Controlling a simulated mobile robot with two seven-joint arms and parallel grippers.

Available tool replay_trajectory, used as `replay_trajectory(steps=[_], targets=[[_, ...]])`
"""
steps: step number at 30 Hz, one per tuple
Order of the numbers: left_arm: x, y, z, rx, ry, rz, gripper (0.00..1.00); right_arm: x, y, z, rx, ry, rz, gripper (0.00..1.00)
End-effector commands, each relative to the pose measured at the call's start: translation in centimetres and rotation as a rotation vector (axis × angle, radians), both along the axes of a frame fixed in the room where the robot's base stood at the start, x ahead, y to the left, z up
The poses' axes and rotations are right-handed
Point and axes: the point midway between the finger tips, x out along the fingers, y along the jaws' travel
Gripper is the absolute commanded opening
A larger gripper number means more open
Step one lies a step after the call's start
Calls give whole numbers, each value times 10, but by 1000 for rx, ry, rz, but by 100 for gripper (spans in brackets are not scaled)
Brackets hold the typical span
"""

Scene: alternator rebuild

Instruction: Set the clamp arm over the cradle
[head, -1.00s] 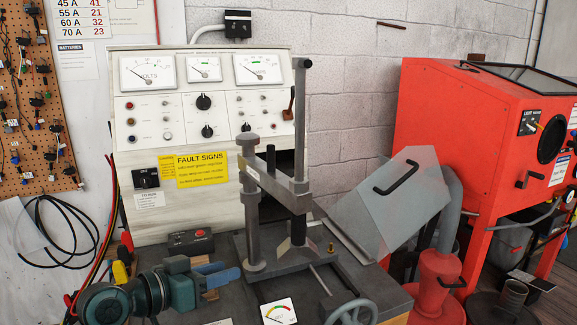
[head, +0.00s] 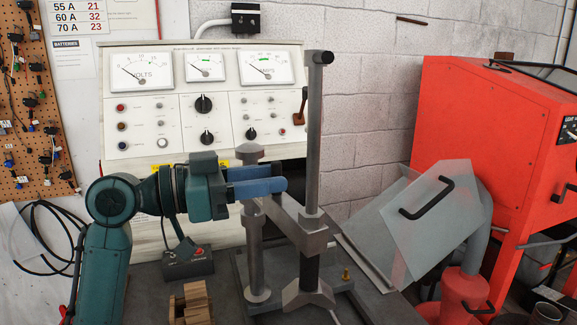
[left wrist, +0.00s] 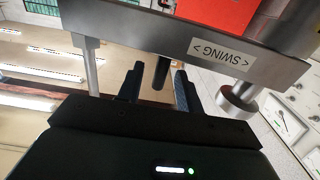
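The grey clamp arm (head: 290,222) is a flat bar running from the short post (head: 255,250) toward the tall rod (head: 315,130). Its end appears above the dark V-shaped cradle (head: 309,297), though I cannot judge the exact alignment. In the left wrist view the clamp arm (left wrist: 130,45) carries a "SWING" label, and a dark peg (left wrist: 162,72) stands out from it. My left gripper (head: 282,184) is at the arm's upper side; its blue fingers hide the peg in the head view. The fingers (left wrist: 158,88) are apart on either side of the peg, with visible gaps. My right gripper is out of view.
The test panel (head: 200,110) with dials stands behind. A small box with a red button (head: 188,264) and wooden blocks (head: 192,303) lie left of the fixture. A tilted clear shield (head: 430,220) and a red cabinet (head: 480,130) are at right.

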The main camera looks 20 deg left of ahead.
Motion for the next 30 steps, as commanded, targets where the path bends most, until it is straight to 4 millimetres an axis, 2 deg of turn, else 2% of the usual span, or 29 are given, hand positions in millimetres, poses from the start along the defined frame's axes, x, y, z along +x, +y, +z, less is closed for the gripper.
replay_trajectory(steps=[3, 9, 19, 30], targets=[[11, -17, 2, -3, 2, -2, 36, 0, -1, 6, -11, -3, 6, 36], [22, -31, 1, -1, 0, -1, 36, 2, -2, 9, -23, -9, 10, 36], [24, -34, -1, 0, 0, 1, 36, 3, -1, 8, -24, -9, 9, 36], [24, -33, -1, 0, 1, 1, 6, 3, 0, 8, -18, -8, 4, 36]])
